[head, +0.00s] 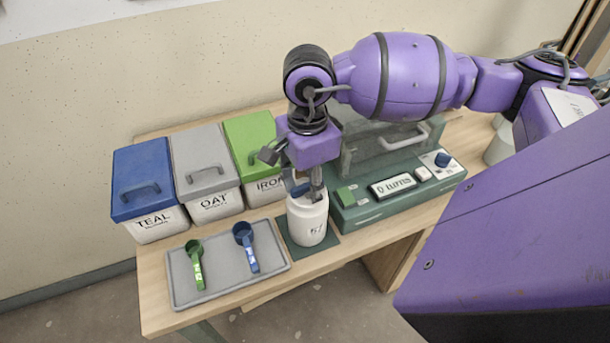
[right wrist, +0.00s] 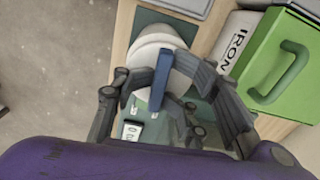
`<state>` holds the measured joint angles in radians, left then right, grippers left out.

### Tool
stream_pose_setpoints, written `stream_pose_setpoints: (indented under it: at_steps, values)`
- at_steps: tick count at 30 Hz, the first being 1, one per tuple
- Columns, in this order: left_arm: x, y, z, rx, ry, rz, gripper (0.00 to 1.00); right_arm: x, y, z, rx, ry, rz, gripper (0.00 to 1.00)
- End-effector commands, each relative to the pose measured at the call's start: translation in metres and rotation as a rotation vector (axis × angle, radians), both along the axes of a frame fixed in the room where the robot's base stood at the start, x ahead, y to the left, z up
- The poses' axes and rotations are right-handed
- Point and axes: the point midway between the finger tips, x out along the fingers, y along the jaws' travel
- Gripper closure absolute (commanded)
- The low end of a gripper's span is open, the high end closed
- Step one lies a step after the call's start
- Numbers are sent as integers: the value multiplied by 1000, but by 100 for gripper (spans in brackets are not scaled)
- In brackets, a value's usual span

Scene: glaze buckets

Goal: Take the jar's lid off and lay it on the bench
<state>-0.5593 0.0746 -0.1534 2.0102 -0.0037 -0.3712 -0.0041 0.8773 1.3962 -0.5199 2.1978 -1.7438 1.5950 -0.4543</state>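The white jar (head: 307,226) stands upright on a dark green mat near the bench's front edge. In the right wrist view its pale round lid (right wrist: 150,47) appears to be on the jar, with a blue upright bar handle (right wrist: 160,80). My right gripper (head: 303,188) is directly over the jar, pointing down. The fingers hide part of the lid in the head view. My left gripper is in neither view.
A grey tray (head: 218,288) with green and blue scoops lies left of the jar. Behind stand bins with blue (head: 140,175), grey (head: 203,160) and green (head: 249,135) lids. A green machine (head: 400,195) is close on the right. Bare bench is narrow along the front.

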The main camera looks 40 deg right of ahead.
Motion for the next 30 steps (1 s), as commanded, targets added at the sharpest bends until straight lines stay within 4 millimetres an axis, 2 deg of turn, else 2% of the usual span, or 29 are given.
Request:
stream_pose_setpoints:
  at_steps: [1, 14, 30]
  values:
    - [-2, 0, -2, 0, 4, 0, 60, -6, 1, -8, 1, 21, 1, 94]
    - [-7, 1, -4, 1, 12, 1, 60, -5, 0, -7, -2, 20, 9, 94]
    - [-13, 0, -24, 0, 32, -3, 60, -5, -2, -7, -5, 20, 326, 94]
